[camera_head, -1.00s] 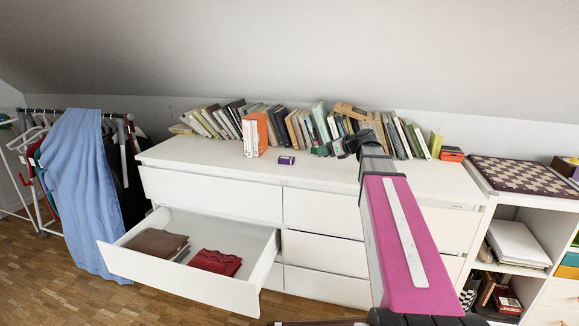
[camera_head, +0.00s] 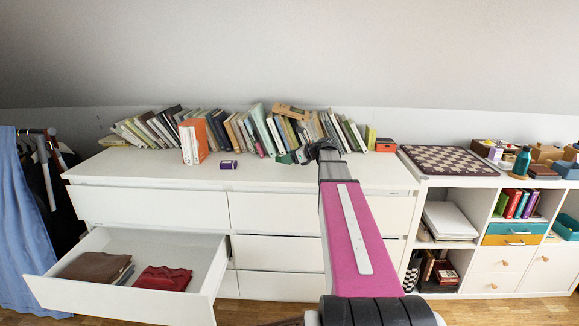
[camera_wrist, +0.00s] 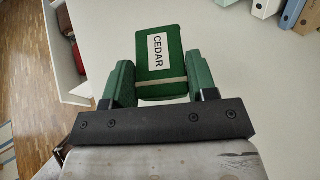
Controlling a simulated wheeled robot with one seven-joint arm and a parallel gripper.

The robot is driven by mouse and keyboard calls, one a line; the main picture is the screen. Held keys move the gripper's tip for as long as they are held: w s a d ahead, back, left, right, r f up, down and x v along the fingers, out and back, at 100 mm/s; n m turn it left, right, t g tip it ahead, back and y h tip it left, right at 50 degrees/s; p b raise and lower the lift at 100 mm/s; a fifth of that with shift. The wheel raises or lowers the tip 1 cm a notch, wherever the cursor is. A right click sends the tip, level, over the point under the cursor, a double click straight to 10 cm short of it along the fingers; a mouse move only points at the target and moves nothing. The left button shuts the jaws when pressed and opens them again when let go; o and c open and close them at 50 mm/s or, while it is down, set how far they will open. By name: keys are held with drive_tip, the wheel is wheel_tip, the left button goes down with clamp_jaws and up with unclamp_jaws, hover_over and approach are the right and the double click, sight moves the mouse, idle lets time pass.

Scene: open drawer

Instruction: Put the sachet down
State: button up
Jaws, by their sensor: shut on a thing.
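The sachet (camera_wrist: 161,62) is a green packet with a white label reading CEDAR and a pale band across it. In the wrist view it sits between the two green fingers of my gripper (camera_wrist: 160,86), which is shut on it. In the head view my gripper (camera_head: 298,156) is over the white dresser top (camera_head: 270,176), in front of the row of books. Only a little of the sachet shows there as dark green. I cannot tell whether it touches the dresser top.
An open drawer (camera_head: 110,300) at the lower left holds brown and red folded cloth. A small purple box (camera_head: 228,164) stands left of my gripper. Books (camera_head: 250,130) line the back. A chessboard (camera_head: 448,160) lies on the right shelf unit. The dresser top's front is clear.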

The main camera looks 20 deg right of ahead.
sight(290, 171)
drive_tip(key=shift+f, duration=1.85)
drive_tip(key=shift+f, duration=0.1)
drive_tip(key=o, duration=0.9)
